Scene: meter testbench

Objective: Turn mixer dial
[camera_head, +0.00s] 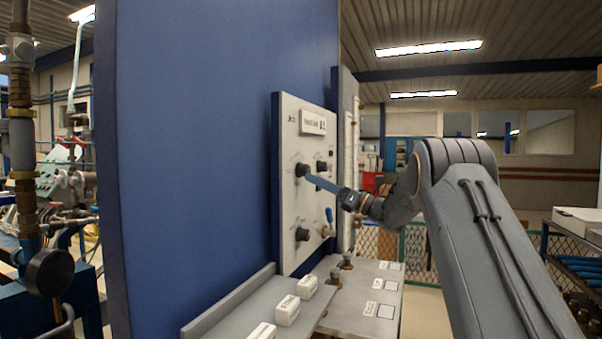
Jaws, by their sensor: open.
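A pale upright control panel (290,220) on the blue wall carries several black knobs. My arm reaches in from the right, and my gripper (309,178) points left at the panel with its long blue fingers. Its tips are at the upper-left black knob (301,169), seen nearly edge-on. I cannot tell whether they touch it or sit around it. The gripper is open. Another black knob (321,166) is just right of it, and a third black knob (302,234) is lower down. The labels are too small to show which is the mixer dial.
A small blue lever (329,215) stands out from the panel below my gripper. A grey ledge (245,307) with white blocks (287,310) lies beneath the panel. The large blue wall (190,170) fills the left. Pipes and a gauge (50,273) stand at far left.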

